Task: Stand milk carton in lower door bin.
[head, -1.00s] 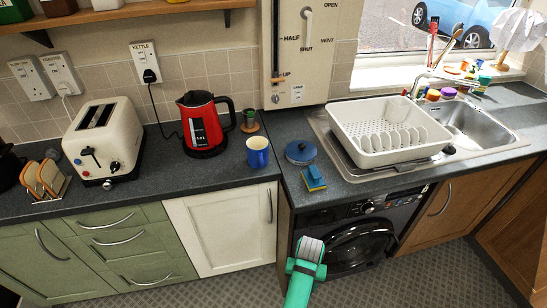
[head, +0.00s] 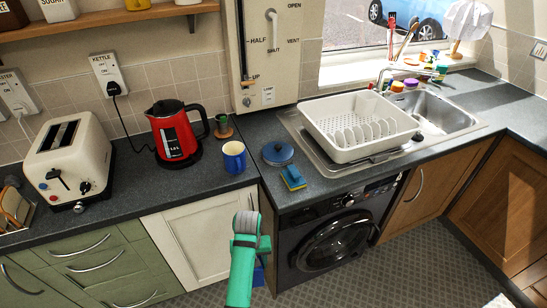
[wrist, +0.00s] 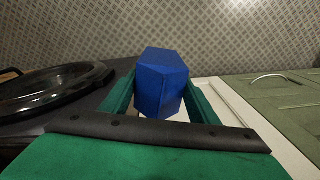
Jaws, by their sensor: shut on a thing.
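The milk carton appears as a blue box with slanted faces in the wrist view (wrist: 158,90). My gripper (wrist: 152,88) is shut on it, with one green finger on each side. The carton points away from my palm, over the patterned floor. In the head view, my green arm is in front of the white cupboard, and a small blue part of the carton (head: 258,273) shows beside it; the rest is hidden. No fridge door or door bin shows in either view.
A black washing machine (head: 333,246) stands right of my arm, under the worktop. A white cupboard door (head: 190,240) is behind the arm. A blue mug (head: 233,157), red kettle (head: 174,135) and white dish rack (head: 360,118) stand on the worktop.

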